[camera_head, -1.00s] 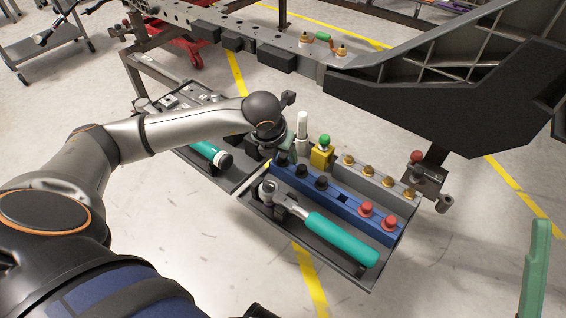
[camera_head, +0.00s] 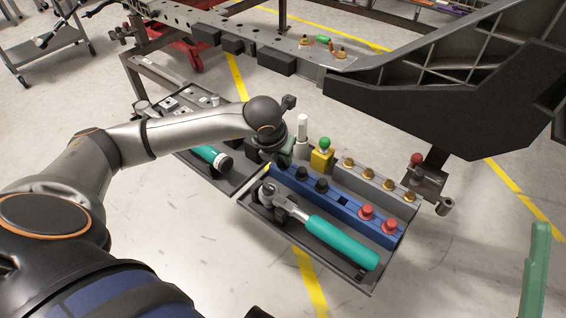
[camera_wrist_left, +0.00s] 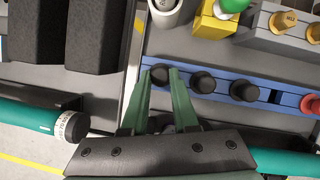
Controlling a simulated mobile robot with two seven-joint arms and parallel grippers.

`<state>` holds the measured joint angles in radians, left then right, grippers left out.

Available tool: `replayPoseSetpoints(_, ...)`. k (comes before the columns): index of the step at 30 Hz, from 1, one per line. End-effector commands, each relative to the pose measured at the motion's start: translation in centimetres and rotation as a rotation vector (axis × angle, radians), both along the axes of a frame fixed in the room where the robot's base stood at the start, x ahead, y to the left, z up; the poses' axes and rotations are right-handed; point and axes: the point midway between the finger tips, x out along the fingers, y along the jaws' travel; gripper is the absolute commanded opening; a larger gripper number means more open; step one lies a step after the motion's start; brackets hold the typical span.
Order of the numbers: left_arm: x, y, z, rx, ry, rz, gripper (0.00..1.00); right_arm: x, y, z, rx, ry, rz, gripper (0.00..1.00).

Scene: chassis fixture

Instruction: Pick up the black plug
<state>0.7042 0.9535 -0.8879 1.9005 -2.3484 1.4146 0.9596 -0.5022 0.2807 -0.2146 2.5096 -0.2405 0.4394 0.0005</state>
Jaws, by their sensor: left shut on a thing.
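The left gripper (camera_wrist_left: 160,84) has its two green fingers shut on a black plug (camera_wrist_left: 160,74). This plug is at the left end of the blue rack (camera_wrist_left: 224,82), and it seems to be still seated there. Two more black plugs (camera_wrist_left: 203,82) (camera_wrist_left: 243,90) stand in the rack to its right. In the head view the left gripper (camera_head: 284,158) is at the far left end of the blue rack (camera_head: 352,214) and mostly hides the held plug. A green finger of my right gripper (camera_head: 538,270) shows at the right edge.
Two red plugs (camera_head: 378,218) stand at the rack's right end. A yellow block with a green knob (camera_head: 322,157), a white cylinder (camera_head: 302,128) and a grey rack of brass plugs (camera_head: 368,174) stand behind. A teal-handled wrench (camera_head: 340,242) lies in front. The chassis (camera_head: 450,95) overhangs behind.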

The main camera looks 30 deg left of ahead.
Motion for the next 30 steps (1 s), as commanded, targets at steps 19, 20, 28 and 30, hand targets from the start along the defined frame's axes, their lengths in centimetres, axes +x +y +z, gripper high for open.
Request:
replayPoseSetpoints(19, 0.0, 0.0, 0.9, 0.0, -0.001, 0.0, 0.0, 0.0, 0.0, 0.4, -0.002, -0.002, -0.001, 0.5)
replayPoseSetpoints(20, 0.0, 0.0, 1.2, 0.0, -0.001, 0.0, 0.0, 0.0, 0.0, 0.5, -0.004, -0.003, -0.002, 0.5)
replayPoseSetpoints(28, -1.5, -1.2, 5.8, 0.0, -0.003, -0.006, 0.0, 1.7, -0.5, -0.4, -0.006, 0.099, -0.041, 0.5)
replayPoseSetpoints(30, -2.3, -1.9, 7.0, -0.001, -0.003, -0.005, 0.0, 3.1, -0.7, -2.1, -0.005, 0.189, -0.058, 0.5)
